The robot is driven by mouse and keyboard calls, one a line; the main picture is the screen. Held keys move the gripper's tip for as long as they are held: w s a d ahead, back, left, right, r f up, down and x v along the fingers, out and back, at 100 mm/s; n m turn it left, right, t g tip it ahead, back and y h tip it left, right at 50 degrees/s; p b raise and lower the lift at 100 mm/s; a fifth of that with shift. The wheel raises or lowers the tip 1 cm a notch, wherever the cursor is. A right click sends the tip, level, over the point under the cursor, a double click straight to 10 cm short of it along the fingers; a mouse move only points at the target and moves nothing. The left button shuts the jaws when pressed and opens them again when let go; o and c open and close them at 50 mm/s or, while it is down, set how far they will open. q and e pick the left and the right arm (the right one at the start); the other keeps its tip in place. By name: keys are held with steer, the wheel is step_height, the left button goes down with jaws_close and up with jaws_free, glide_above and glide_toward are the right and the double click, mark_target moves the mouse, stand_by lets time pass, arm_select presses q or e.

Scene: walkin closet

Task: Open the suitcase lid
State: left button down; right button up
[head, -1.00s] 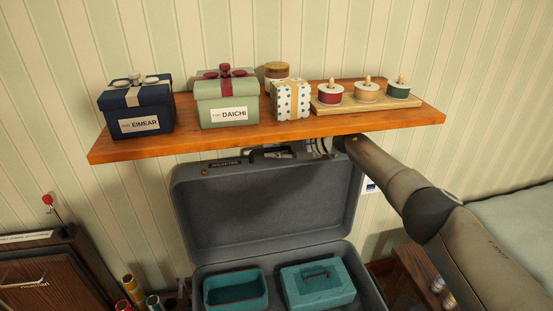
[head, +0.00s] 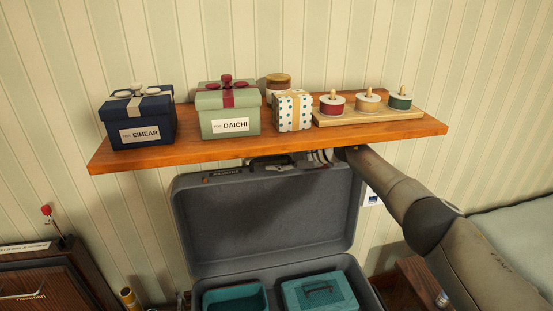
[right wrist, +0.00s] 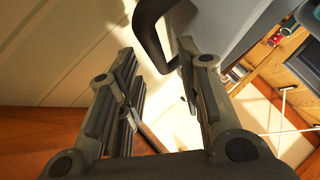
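The grey suitcase (head: 185,285) stands open below the shelf. Its lid (head: 265,220) is raised about upright, with the dark inner side facing me. The lid's dark handle (head: 270,161) is on its top edge, just under the shelf, and also shows in the right wrist view (right wrist: 150,38). My right gripper (head: 318,157) is at the lid's top edge right of the handle, partly hidden by the shelf and lid. In the right wrist view its fingers (right wrist: 157,60) are apart, with the handle near and partly between the tips; contact is unclear. My left gripper is out of view.
A wooden shelf (head: 200,154) juts out close above the lid, carrying gift boxes (head: 228,110), a jar and a spool board (head: 370,116). Teal boxes (head: 320,293) sit in the suitcase base. A dark wooden cabinet (head: 50,280) is at lower left.

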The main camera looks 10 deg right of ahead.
steer(key=shift+f, duration=0.1)
steer(key=shift+s+d+r, duration=0.3)
steer(key=shift+d, duration=0.25)
steer(key=s+d, duration=0.7)
steer(key=d, duration=0.2)
steer(key=shift+s+d, duration=0.15)
